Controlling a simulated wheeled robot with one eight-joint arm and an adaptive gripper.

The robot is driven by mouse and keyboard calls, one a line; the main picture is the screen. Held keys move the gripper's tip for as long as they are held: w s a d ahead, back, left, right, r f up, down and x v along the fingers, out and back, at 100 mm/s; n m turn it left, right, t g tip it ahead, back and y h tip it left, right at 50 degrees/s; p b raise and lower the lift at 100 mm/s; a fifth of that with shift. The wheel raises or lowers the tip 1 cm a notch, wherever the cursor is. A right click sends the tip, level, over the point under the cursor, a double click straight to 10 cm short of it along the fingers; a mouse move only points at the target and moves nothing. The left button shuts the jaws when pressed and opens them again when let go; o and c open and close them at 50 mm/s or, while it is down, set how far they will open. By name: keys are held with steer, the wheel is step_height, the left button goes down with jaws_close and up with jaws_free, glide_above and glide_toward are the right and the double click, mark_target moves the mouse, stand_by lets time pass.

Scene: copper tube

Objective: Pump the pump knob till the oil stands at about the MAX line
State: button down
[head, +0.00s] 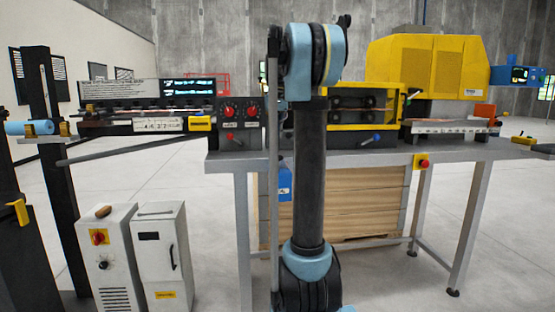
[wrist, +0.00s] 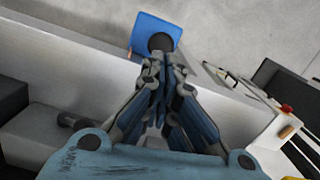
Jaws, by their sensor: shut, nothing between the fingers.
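The pump knob (wrist: 160,43) is a dark round knob in front of a blue box (wrist: 150,28) at the top of the wrist view. My gripper (wrist: 158,64) is shut and empty. Its fingertips are right at the knob's lower edge in the picture; I cannot tell whether they touch it. In the head view a blue box (head: 285,184) hangs under the bench's left part, partly behind my arm; the knob and gripper are hidden there. The oil level and the MAX line cannot be made out in either view.
The grey bench (head: 468,152) spans the right, above a wooden crate (head: 372,205). Two white cabinets, one with a red switch (head: 98,237) and one with a black handle (head: 172,257), stand at the lower left. Open floor (head: 205,215) lies between them and the bench.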

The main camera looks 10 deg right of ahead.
steer(key=shift+s+f, duration=0.15)
steer(key=shift+f, duration=1.4)
steer(key=shift+s+f, duration=0.15)
steer(key=shift+f, duration=1.4)
steer(key=shift+f, duration=0.1)
steer(key=shift+f, duration=1.4)
steer(key=shift+w+r, duration=0.1)
steer(key=shift+w+a+r, duration=0.1)
steer(key=shift+w+r, duration=0.15)
steer(key=shift+w, duration=0.5)
steer(key=shift+w+r, duration=0.2)
steer(key=shift+w, duration=0.5)
step_height(320, 180, up, 12)
steer(key=w, duration=0.1)
steer(key=shift+w, duration=0.15)
